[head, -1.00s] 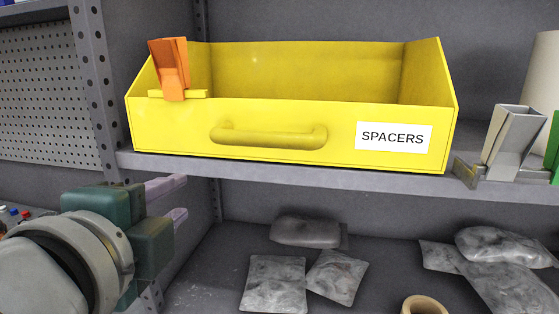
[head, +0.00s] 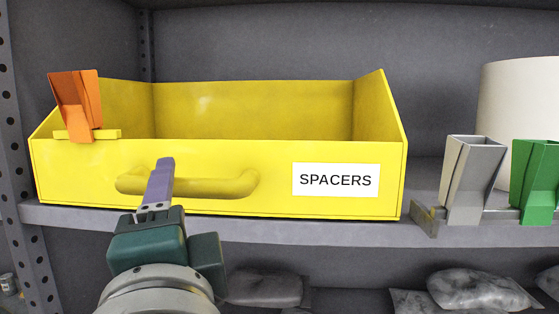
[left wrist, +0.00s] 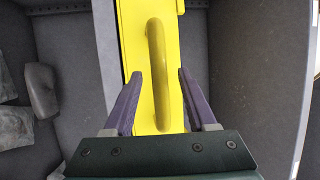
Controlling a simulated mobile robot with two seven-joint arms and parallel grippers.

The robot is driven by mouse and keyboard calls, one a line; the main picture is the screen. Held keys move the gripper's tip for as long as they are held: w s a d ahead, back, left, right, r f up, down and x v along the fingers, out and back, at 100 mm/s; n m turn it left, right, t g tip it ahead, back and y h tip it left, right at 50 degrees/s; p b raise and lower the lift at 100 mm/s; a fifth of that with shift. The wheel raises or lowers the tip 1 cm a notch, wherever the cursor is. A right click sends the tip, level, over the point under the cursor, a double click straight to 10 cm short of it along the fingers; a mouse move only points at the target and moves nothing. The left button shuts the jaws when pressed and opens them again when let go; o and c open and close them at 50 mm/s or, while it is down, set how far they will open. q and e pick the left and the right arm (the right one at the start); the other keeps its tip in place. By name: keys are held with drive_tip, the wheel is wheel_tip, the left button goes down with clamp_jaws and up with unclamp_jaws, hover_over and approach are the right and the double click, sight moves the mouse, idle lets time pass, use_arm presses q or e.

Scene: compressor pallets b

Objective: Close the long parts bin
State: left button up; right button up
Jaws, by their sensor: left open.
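The long yellow parts bin (head: 230,200), labelled SPACERS, stands on the shelf with its open top showing no contents. Its yellow handle (head: 215,185) runs along the front face, and the handle also shows in the left wrist view (left wrist: 157,60). My left gripper (head: 162,175) is in front of the handle, and one purple finger covers part of it in the head view. In the left wrist view the two fingers (left wrist: 158,85) are apart, one on each side of the handle's line, with nothing held. I cannot tell whether they touch it. My right gripper is not in view.
An orange holder (head: 78,105) is clipped on the bin's left front corner. Grey (head: 470,180) and green (head: 535,180) holders stand right of the bin, before a white cylinder (head: 515,95). Grey bags (head: 485,292) lie on the shelf below.

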use_arm(q)
drive_tip(key=shift+p+x, duration=0.3)
drive_tip(key=shift+x, duration=1.05)
drive_tip(key=shift+f, duration=0.1)
clamp_jaws()
idle(0.3)
